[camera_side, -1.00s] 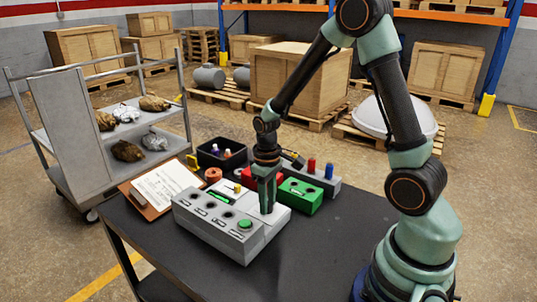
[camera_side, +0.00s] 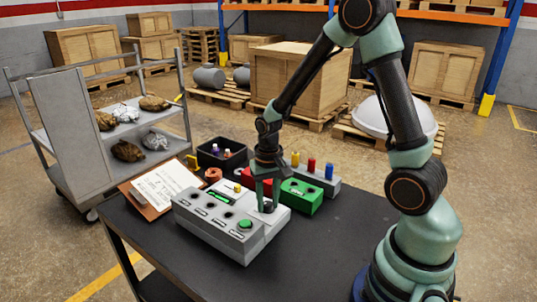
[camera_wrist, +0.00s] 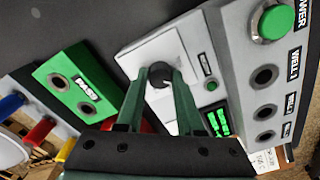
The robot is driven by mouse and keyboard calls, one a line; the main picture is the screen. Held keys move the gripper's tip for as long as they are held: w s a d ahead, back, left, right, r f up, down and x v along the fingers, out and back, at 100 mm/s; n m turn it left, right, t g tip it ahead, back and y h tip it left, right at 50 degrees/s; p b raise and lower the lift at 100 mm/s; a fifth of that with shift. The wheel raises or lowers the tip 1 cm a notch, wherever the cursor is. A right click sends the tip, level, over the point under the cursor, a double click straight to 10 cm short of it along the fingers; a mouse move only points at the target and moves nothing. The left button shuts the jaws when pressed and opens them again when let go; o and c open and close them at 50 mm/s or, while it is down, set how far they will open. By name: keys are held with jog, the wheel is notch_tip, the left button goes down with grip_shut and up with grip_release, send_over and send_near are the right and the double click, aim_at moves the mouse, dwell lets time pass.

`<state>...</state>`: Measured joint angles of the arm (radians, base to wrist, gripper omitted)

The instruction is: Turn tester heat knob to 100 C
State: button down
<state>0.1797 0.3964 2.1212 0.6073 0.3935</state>
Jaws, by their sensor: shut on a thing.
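The tester is a grey-white box (camera_side: 213,229) on the dark table, with a row of dark sockets, a large green button (camera_side: 245,224) and a small lit green display, which also shows in the wrist view (camera_wrist: 217,122). Its digits are too small to read. The black heat knob (camera_wrist: 158,74) sits on a white plate (camera_wrist: 140,53) on the tester. My gripper (camera_side: 267,205) points down at the knob, its two green fingers on either side of it and shut on it. The fingers hide part of the knob, so its pointer and scale cannot be read.
A green box (camera_side: 301,196) stands close to the right of my gripper, with a red box (camera_side: 258,178) behind. A grey block with yellow, red and blue plugs (camera_side: 322,183) lies beyond. A clipboard (camera_side: 160,190) is at left. The table front is clear.

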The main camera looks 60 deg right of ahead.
aim_at(269, 203)
jog(key=shift+d, duration=0.15)
jog(key=c, duration=0.5)
grip_release()
jog(key=shift+c, duration=0.2)
jog(key=shift+r, duration=0.1)
notch_tip(269, 203, up, 12)
jog(key=shift+s, duration=0.1)
jog(key=s+a+r+n+t, duration=0.5)
jog(key=s+a+r+n, duration=0.1)
jog(key=r, duration=0.2)
jog(key=shift+s+a+n, duration=0.3)
jog(key=shift+s+a, duration=0.1)
